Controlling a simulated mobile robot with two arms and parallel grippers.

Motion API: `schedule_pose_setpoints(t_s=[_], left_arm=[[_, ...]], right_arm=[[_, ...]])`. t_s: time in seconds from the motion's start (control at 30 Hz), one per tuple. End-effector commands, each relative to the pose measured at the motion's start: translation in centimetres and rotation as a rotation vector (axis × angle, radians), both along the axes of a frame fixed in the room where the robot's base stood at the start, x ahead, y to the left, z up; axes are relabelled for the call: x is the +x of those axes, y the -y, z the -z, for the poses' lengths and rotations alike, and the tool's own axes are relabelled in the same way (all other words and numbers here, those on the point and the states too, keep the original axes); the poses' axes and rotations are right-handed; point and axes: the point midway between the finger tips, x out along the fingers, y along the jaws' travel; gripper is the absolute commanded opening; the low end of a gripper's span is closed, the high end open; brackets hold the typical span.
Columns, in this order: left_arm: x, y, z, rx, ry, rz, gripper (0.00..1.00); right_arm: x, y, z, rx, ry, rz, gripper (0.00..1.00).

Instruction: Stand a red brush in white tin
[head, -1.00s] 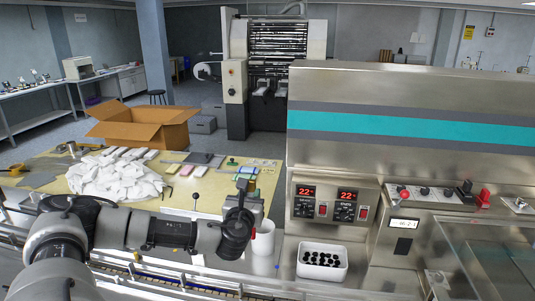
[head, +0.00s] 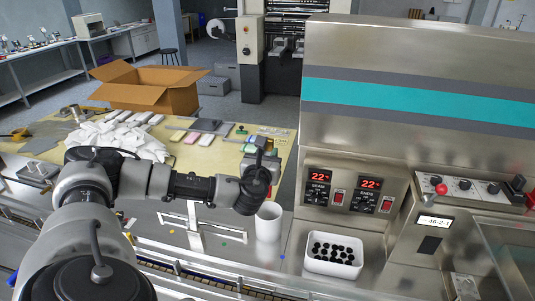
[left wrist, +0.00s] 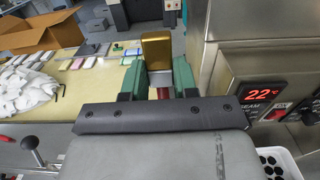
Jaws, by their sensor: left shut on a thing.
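A white tin (head: 268,224) stands open-topped on the metal ledge, left of the machine panel. My left gripper (head: 266,152) is just above and behind it in the head view, with its dark wrist partly in front. In the left wrist view, the green fingers of this gripper (left wrist: 159,80) are shut on a red brush. The brush's gold part (left wrist: 156,48) sticks out beyond the fingers, and a bit of its red part (left wrist: 163,93) shows between them. The brush cannot be made out in the head view. My right gripper is out of view.
A white bin of black pieces (head: 334,255) stands right of the tin. The machine panel with red displays (head: 345,190) rises close by on the right. A table with a white pile (head: 115,140) and a cardboard box (head: 150,88) lie behind on the left.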

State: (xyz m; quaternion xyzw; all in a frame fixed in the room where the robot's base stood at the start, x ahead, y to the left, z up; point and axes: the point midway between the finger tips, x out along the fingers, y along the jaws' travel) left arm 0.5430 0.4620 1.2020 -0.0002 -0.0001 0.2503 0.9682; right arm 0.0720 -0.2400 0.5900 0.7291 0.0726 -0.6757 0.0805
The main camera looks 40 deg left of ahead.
Motion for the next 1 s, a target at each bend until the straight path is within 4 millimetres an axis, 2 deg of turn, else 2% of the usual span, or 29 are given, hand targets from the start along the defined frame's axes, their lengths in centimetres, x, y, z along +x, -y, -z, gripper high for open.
schedule_pose_setpoints(t_s=[0.03,0.23,1.0], left_arm=[[0.0,0.0,0.8,0.0,0.001,0.0,0.02],[0.0,0.0,2.4,0.001,0.0,0.0,0.02],[0.0,0.0,8.5,0.0,0.0,0.0,0.02]], right_arm=[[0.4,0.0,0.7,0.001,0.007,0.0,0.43],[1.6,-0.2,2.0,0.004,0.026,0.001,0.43],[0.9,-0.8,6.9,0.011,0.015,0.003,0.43]])
